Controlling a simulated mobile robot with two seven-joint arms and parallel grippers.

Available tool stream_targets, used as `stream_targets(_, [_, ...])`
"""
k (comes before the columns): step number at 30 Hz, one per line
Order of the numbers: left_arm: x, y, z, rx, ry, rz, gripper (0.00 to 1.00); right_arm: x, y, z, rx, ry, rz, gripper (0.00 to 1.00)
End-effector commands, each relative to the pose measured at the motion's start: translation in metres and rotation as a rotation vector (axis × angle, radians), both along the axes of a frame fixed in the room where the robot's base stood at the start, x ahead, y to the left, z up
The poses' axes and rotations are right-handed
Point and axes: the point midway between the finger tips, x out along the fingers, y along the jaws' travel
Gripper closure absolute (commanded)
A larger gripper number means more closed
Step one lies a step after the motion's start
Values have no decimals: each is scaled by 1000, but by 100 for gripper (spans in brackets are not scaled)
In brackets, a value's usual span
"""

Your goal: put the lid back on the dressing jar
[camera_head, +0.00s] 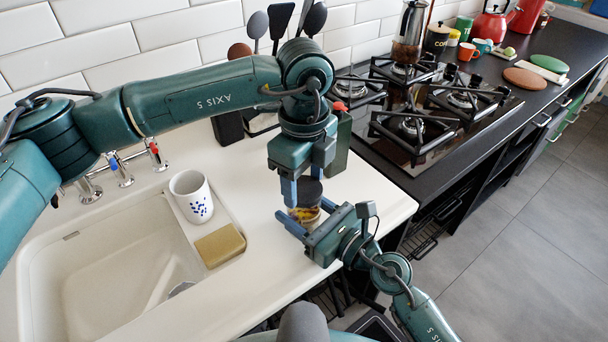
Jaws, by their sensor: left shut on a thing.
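The dressing jar (304,214), a small glass jar with yellow and dark red contents, stands upright on the white counter near its front edge. My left gripper (307,181) points down from above and is shut on the dark round lid (309,192), which is right over the jar's mouth. I cannot tell whether the lid touches the rim. My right gripper (311,220) comes in from the lower right with its blue fingers on either side of the jar. Whether they press on the glass is not clear.
A sink (110,260) with taps lies on the left, with a speckled white mug (192,196) and a tan sponge (220,245) beside it. Dark utensils (281,20) stand by the wall. The gas hob (425,110) is at the right.

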Motion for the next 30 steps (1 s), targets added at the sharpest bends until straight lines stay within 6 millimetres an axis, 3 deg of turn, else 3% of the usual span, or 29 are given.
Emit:
stream_targets(8, [0,0,-6,-1,1,0,63,0,0,0,0,0,-1,84])
stream_targets(9, [0,0,-6,-1,1,0,63,0,0,0,0,0,-1,100])
stream_targets(14, [0,0,-6,-1,-1,-77,63,0,0,0,-1,1,-1,100])
stream_targets(30, [0,1,-6,-1,-1,-1260,63,0,0,0,-1,1,-1,100])
